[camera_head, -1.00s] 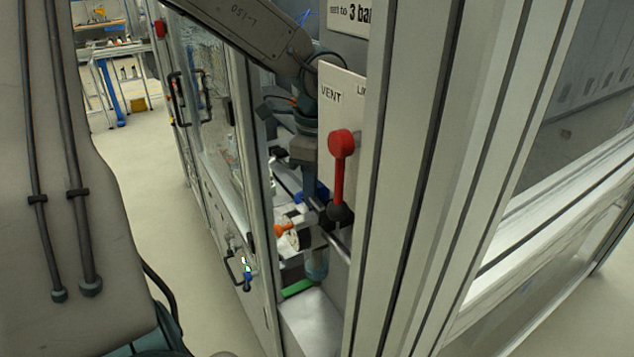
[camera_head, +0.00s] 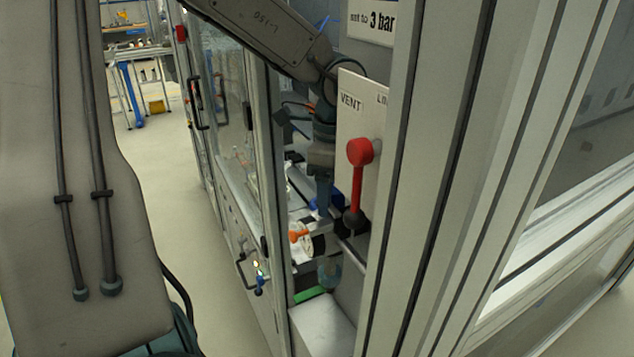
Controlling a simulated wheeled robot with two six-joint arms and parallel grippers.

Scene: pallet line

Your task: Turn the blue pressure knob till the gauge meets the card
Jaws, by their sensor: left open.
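The blue knob (camera_head: 315,205) shows only in part, inside the narrow machine opening, behind my left gripper. My left gripper (camera_head: 323,207) is open and points down at the knob; I cannot tell whether its fingers touch it or stand around it. A white round gauge (camera_head: 312,245) sits just below, seen at a steep angle, and its needle is not readable. The white card (camera_head: 372,18) at the top reads "set to 3 bar" and is partly cut off. My right gripper is not in view.
A red-knobbed lever (camera_head: 357,185) stands close to the right of my gripper, before a plate (camera_head: 350,92) marked VENT. An orange part (camera_head: 298,236) sits beside the gauge. A metal frame post (camera_head: 425,180) bounds the opening on the right. Clear floor lies left.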

